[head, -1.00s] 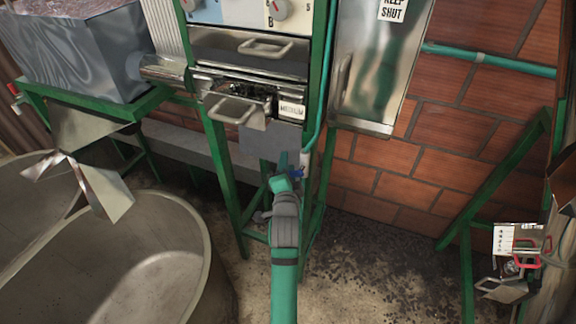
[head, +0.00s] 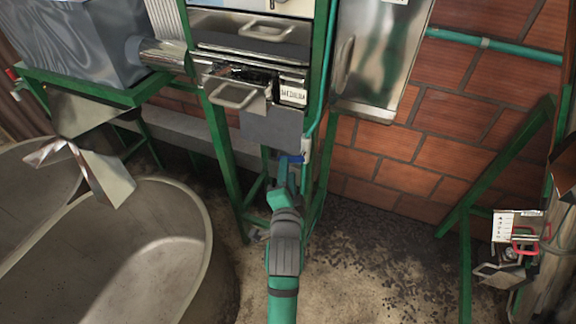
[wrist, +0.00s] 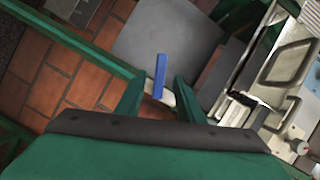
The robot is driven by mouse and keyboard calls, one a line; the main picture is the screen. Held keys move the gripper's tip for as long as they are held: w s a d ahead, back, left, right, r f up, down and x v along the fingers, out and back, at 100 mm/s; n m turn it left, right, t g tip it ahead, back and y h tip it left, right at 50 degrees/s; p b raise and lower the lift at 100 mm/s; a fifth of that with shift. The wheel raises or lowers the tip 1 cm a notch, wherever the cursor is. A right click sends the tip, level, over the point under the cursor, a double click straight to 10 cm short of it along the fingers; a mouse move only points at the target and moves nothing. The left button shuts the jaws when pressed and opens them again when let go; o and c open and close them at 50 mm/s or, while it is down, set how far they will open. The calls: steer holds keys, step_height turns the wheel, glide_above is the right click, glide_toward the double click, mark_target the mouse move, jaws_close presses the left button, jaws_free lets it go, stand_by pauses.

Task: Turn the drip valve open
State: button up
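The drip valve's blue handle (head: 293,158) shows in the head view as a short bar at the right front leg of the green machine frame, beside a pale pipe fitting (head: 306,148). My gripper (head: 286,174) reaches up to it from below and partly covers the area under it. In the wrist view the blue handle (wrist: 160,76) stands nearly upright, in line with the gap between my two green fingers (wrist: 158,92). The fingers are apart, with space on both sides of the handle. I cannot tell how deep the handle sits between the fingertips, and no contact shows.
A metal drawer with a handle (head: 235,95) and a grey plate (head: 272,127) are above the valve. A green frame leg (head: 222,165) stands left. A large grey tub (head: 150,270) fills the lower left. A steel cabinet (head: 378,70) hangs right.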

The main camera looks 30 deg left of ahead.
steer(key=shift+s, duration=0.15)
steer(key=shift+c, duration=0.3)
steer(key=shift+r, duration=0.1)
steer(key=c, duration=0.5)
steer(key=a+n, duration=0.1)
steer(key=n, duration=0.1)
steer(key=s+a+r+n+h, duration=0.1)
steer(key=a+n, duration=0.1)
steer(key=a+n+h, duration=0.1)
steer(key=a+n, duration=0.1)
steer(key=n, duration=0.1)
steer(key=shift+s+r, duration=0.4)
jaws_close()
step_height(320, 180, up, 4)
steer(key=f+n+t+h, duration=0.1)
steer(key=n+h, duration=0.4)
steer(key=n, duration=0.1)
glide_above(278, 158)
steer(key=v, duration=0.2)
steer(key=f, duration=0.1)
steer(key=d+f, duration=0.1)
steer(key=f, duration=0.1)
steer(key=shift+s+d+f, duration=0.2)
steer(key=shift+s, duration=0.1)
steer(key=shift+d, duration=0.15)
